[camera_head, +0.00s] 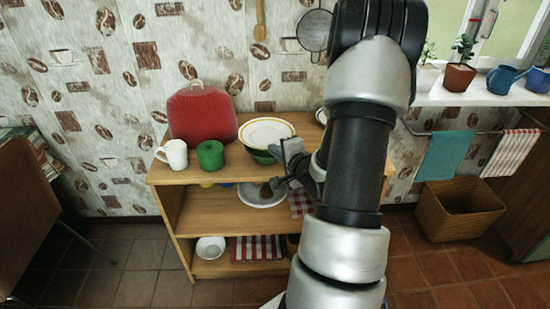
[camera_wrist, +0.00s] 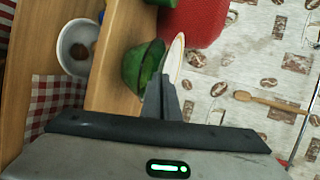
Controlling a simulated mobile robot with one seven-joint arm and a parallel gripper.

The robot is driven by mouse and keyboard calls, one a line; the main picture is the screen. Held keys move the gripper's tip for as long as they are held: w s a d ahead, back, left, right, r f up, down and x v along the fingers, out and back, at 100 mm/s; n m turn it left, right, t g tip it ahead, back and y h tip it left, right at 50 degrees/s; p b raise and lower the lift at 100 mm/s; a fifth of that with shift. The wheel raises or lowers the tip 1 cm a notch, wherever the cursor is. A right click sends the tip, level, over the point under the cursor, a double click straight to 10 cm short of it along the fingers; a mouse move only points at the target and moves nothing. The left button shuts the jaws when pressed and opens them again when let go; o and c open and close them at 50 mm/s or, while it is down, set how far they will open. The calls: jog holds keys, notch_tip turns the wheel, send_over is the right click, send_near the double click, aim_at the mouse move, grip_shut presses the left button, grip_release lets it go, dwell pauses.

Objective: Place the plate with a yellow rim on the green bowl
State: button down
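The white plate with a yellow rim (camera_head: 266,131) lies over the green bowl (camera_head: 261,156) on the shelf's top board. In the wrist view, the plate (camera_wrist: 175,58) shows nearly edge-on against the mouth of the green bowl (camera_wrist: 138,66). My gripper (camera_head: 284,170) is at the plate's near right edge. In the wrist view, its fingers (camera_wrist: 162,92) are close together at the plate's rim and look shut on it. The fingers hide the contact, and I cannot tell whether the plate rests fully on the bowl.
A green pot (camera_head: 210,155) and a white mug (camera_head: 174,154) stand to the left. A red rounded object (camera_head: 201,113) leans at the wall behind. A bowl with brown items (camera_head: 262,203) sits on the shelf below. My arm hides the right part of the shelf.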

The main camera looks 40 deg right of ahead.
jog(key=shift+f, duration=0.9)
jog(key=shift+f, duration=0.1)
jog(key=shift+f+b, duration=0.5)
jog(key=shift+b, duration=0.05)
jog(key=c, duration=2)
grip_release()
jog(key=shift+c, duration=0.2)
jog(key=r+p+v, duration=0.1)
jog(key=p+v, duration=0.4)
jog(key=v, duration=0.7)
jog(key=shift+p, duration=0.3)
